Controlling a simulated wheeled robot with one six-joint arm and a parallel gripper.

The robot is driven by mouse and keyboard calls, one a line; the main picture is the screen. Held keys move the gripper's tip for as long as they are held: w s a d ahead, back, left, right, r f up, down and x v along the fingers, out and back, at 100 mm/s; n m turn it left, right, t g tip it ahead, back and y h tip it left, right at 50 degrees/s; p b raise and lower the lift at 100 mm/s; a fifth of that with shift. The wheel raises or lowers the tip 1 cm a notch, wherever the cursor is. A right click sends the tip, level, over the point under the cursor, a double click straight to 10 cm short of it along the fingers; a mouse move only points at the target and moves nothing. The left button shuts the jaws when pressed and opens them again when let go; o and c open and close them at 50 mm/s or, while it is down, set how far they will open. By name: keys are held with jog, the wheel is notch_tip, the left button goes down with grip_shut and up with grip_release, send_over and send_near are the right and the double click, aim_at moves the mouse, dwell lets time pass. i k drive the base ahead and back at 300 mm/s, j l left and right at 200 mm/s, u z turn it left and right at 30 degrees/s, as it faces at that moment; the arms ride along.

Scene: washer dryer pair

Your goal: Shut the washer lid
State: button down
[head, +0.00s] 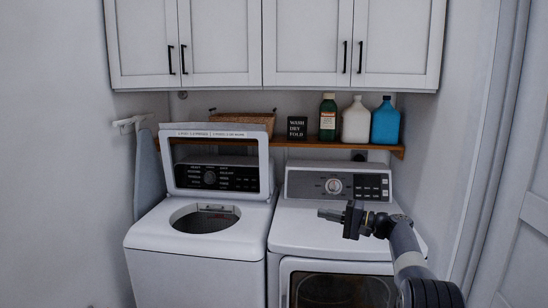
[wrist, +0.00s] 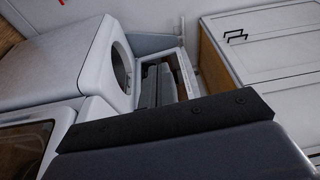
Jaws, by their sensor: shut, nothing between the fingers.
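The washer (head: 155,238) stands at the left, its round tub opening (head: 205,219) uncovered. Its lid (head: 217,134) is raised nearly upright at the back, a white frame with a clear window through which the control panel shows. In the wrist view the washer (wrist: 62,58) is at upper left, and the raised lid (wrist: 188,75) shows beyond the fingers. My gripper (head: 322,214) is shut and empty above the dryer's top, pointing left toward the washer, apart from the lid. In the wrist view the fingers (wrist: 157,85) cover part of the lid.
The dryer (head: 300,240) stands close on the washer's right, under my arm. A wooden shelf (head: 345,145) behind holds a basket (head: 243,119), a sign (head: 297,128) and bottles (head: 356,122). White cabinets (head: 220,40) hang above. An ironing board (head: 147,175) is left of the washer.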

aim_at(208, 159)
jog(key=i+j, duration=0.15)
jog(key=i, duration=0.3)
jog(key=i+j, duration=0.2)
jog(key=i, duration=0.25)
jog(key=i+j, duration=0.15)
jog(key=i, duration=0.3)
jog(key=i+j, duration=0.15)
jog(key=i, duration=0.3)
jog(key=i+j+z, duration=0.1)
jog(key=i, duration=0.35)
jog(key=j, duration=0.1)
